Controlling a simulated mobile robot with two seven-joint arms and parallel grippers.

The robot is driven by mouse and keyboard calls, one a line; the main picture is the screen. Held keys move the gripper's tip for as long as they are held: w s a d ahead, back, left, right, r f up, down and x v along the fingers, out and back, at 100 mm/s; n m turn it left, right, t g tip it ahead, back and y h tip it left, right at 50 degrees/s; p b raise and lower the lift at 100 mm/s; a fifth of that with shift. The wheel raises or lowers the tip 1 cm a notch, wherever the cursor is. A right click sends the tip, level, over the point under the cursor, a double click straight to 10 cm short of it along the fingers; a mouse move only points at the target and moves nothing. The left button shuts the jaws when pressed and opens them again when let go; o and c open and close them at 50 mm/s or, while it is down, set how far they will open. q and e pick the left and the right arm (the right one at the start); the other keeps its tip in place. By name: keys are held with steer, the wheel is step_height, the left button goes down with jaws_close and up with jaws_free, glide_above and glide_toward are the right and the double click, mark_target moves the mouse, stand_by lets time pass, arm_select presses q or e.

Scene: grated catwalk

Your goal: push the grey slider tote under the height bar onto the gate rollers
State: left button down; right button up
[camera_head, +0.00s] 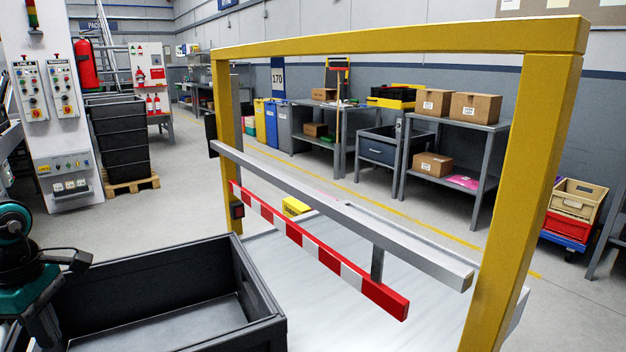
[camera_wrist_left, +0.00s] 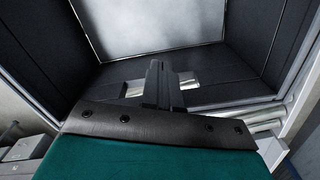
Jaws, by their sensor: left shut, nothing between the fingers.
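The dark grey tote (camera_head: 165,255) stands at the lower left in the head view, open and empty, on the near side of the yellow gate frame. The red-and-white height bar (camera_head: 315,247) hangs under a grey crossbeam inside the frame, to the right of the tote. My left gripper (camera_head: 80,260) is shut and empty at the tote's left end wall. In the left wrist view its fingers (camera_wrist_left: 160,68) overlap the tote wall (camera_wrist_left: 215,92); I cannot tell whether they touch it. My right gripper is out of view.
The yellow frame post (camera_head: 525,200) stands at the right. A pale flat surface (camera_head: 370,320) stretches under the bar; no separate rollers show there. Metal cylinders (camera_wrist_left: 270,118) show beside the tote in the wrist view. Benches with cardboard boxes (camera_head: 473,107) stand far behind.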

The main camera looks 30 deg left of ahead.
arm_select(q)
steer(key=shift+w+d, duration=0.35)
steer(key=shift+w, duration=0.25)
steer(key=shift+w+d, duration=0.3)
steer(key=shift+w, duration=0.3)
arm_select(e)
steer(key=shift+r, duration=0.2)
arm_select(q)
step_height(320, 180, up, 8)
steer(key=p, duration=0.6)
steer(key=shift+p, duration=0.4)
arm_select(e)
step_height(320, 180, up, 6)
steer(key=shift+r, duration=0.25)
